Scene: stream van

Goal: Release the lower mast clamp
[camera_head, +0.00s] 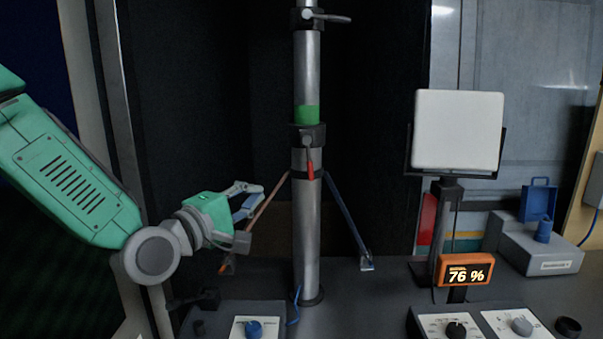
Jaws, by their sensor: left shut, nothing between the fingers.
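The mast (306,225) is a grey upright pole in the middle of the head view. Its lower clamp (307,135) is a dark collar with a lever that hangs down and ends in a red grip (310,170). A green band (307,114) shows just above this collar. The upper clamp (304,18) has a lever that sticks out to the right. My left gripper (250,200) is shut and empty, left of the mast and lower than the red grip, apart from both. My right gripper is not in view.
Two slanting struts flank the mast, the right one ending at a foot (367,263). A control box with a blue knob (254,328) stands in front. At right are a white panel (457,130), an orange display reading 76 % (465,271) and a grey box (538,254).

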